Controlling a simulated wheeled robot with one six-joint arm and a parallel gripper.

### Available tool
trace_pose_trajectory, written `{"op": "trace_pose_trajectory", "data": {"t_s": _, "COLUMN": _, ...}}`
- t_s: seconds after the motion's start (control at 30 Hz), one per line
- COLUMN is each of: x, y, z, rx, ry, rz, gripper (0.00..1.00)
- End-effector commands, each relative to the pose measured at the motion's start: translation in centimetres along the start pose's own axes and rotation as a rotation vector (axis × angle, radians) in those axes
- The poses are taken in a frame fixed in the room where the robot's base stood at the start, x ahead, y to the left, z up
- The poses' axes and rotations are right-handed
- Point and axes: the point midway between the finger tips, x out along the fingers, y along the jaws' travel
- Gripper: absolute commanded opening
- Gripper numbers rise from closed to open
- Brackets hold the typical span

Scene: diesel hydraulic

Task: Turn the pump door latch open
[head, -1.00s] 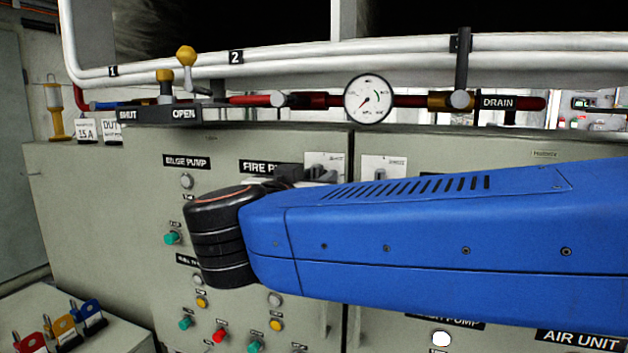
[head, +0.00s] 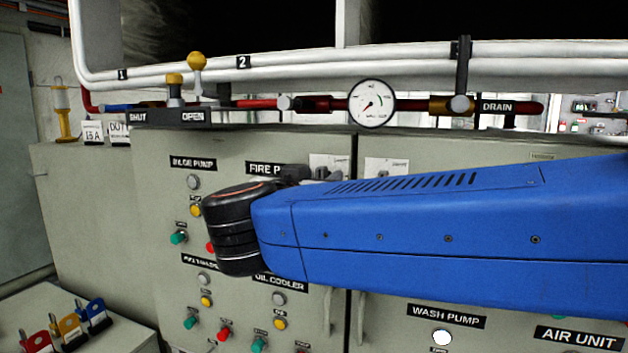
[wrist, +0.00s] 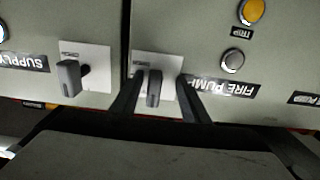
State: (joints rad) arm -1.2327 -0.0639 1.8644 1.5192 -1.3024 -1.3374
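The pump door latch (wrist: 154,88) is a dark grey handle on a white plate beside the FIRE PUMP label, and it stands upright in the wrist view. My gripper (wrist: 157,108) is open, with one dark finger on each side of this latch. Gaps show between the handle and both fingers, so it does not look gripped. In the head view, my gripper (head: 305,173) is at the top of the pump door, largely hidden by my arm. The latch's white plate (head: 328,160) shows just above it.
A similar latch (wrist: 70,78) is on the neighbouring SUPPLY door, across a narrow door seam. Above the cabinet run white and red pipes with a round gauge (head: 371,104) and yellow-knobbed valve levers (head: 197,60). Buttons and lamps cover the pump door below.

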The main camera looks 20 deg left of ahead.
Motion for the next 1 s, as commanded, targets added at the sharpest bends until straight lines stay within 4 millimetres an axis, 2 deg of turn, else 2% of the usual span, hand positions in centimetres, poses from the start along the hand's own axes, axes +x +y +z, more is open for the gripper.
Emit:
{"op": "trace_pose_trajectory", "data": {"t_s": 0.03, "x": 1.1, "y": 0.5, "z": -1.0, "rx": 0.001, "ry": 0.017, "rz": 0.013, "gripper": 0.31}}
{"op": "trace_pose_trajectory", "data": {"t_s": 0.27, "x": 0.9, "y": 0.4, "z": -1.0, "rx": 0.001, "ry": 0.017, "rz": 0.012, "gripper": 0.31}}
{"op": "trace_pose_trajectory", "data": {"t_s": 0.4, "x": 0.4, "y": 0.4, "z": -1.0, "rx": 0.001, "ry": 0.017, "rz": 0.012, "gripper": 0.28}}
{"op": "trace_pose_trajectory", "data": {"t_s": 1.0, "x": -2.4, "y": 0.7, "z": -1.0, "rx": 0.005, "ry": 0.017, "rz": 0.017, "gripper": 0.28}}
